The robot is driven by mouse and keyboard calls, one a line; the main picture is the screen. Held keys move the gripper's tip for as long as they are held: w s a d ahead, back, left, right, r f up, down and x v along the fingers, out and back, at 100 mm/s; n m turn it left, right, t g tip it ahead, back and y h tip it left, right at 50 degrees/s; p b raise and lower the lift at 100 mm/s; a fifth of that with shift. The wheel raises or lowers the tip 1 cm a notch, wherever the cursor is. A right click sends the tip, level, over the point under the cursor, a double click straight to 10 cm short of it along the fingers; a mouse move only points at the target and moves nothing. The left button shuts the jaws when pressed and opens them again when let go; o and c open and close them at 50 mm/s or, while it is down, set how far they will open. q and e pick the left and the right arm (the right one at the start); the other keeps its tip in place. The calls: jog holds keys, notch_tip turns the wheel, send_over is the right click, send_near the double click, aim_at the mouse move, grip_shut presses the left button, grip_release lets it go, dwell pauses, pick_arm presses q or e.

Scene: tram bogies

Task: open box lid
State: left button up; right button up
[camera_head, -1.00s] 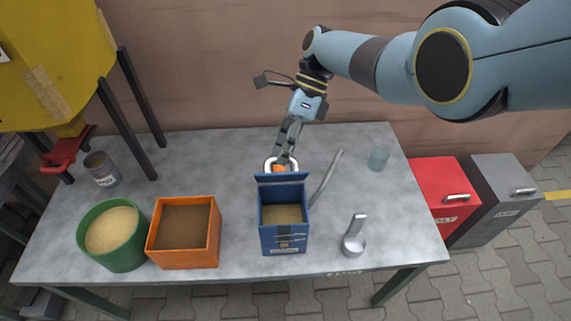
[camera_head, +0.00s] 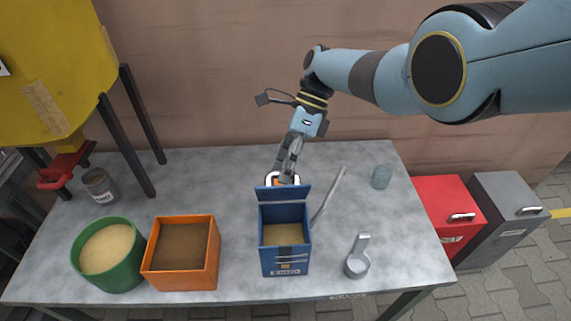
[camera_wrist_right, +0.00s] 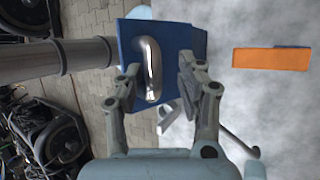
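The blue box (camera_head: 284,262) stands at the front middle of the table, with pale grainy material inside. Its lid (camera_head: 284,194) is raised at the back edge, so the inside shows from above. In the right wrist view the blue lid (camera_wrist_right: 185,42) has a silver handle (camera_wrist_right: 150,70). My right gripper (camera_head: 287,172) is just behind the raised lid. Its fingers (camera_wrist_right: 160,77) are apart on either side of the handle, with gaps visible. The lid hides part of the gripper and the handle in the head view. My left gripper is not in view.
An orange box (camera_head: 183,268) and a green tub (camera_head: 112,276) stand left of the blue box. A metal scoop (camera_head: 357,262), a bent grey bar (camera_head: 328,195) and a glass (camera_head: 381,177) are to its right. A white ring-like thing with orange sits behind the lid, partly hidden.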

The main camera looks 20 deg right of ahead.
jog(key=v, duration=1.2)
dwell(0.3)
